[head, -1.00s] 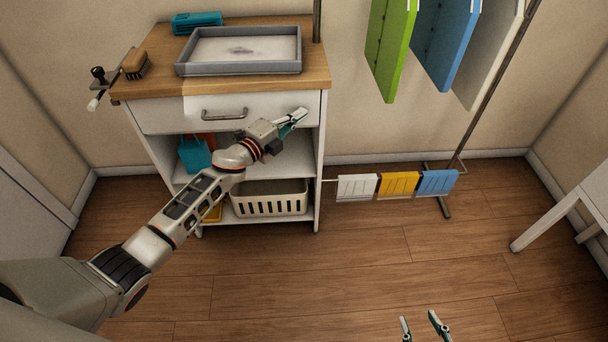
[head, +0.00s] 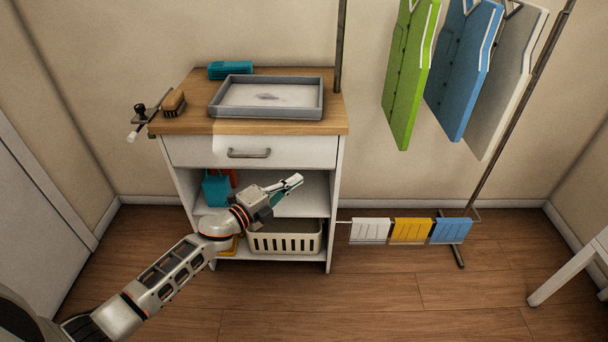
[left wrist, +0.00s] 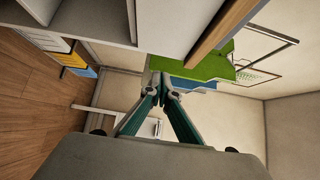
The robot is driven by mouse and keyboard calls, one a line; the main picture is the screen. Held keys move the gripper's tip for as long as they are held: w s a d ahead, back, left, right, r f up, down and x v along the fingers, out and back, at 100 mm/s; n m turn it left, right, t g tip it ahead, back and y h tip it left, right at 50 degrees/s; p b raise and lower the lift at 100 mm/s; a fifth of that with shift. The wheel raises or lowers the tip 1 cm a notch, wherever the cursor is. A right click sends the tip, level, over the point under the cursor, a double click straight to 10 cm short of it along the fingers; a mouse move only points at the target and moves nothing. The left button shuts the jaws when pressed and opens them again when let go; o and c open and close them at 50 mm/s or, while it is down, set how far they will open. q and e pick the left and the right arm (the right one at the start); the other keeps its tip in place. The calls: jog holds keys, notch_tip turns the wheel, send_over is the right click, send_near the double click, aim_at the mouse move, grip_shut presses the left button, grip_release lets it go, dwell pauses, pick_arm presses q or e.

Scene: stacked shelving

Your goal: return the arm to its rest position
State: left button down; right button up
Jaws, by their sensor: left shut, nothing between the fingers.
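My left arm comes in from the lower left of the head view. Its gripper (head: 288,187) is shut and empty, in front of the cabinet's open shelves, below the drawer. In the left wrist view its two teal fingers (left wrist: 162,88) meet at the tips with nothing between them. My right gripper is not in the head view now.
A clothes rack (head: 505,130) stands at right. The floor in front is clear.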

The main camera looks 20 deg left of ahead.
pick_arm(q)
jog(key=s+f+n+g+y+p, duration=0.1)
jog(key=s+f+n, duration=0.3)
jog(key=s, duration=0.8)
jog(key=s+d+f+n+g+y+p, duration=0.1)
jog(key=s+f+n+g+y+p, duration=0.1)
jog(key=s+f+n, duration=0.3)
jog(key=s+d+f+n+g+y+p, duration=0.1)
jog(key=s+f+n+g+y+p, duration=0.1)
jog(key=s+n, duration=0.8)
jog(key=s+f+y+p, duration=0.1)
jog(key=s+f, duration=0.1)
jog(key=s, duration=0.7)
jog(key=shift+s+f+n, duration=0.15)
jog(key=shift+s+n, duration=0.15)
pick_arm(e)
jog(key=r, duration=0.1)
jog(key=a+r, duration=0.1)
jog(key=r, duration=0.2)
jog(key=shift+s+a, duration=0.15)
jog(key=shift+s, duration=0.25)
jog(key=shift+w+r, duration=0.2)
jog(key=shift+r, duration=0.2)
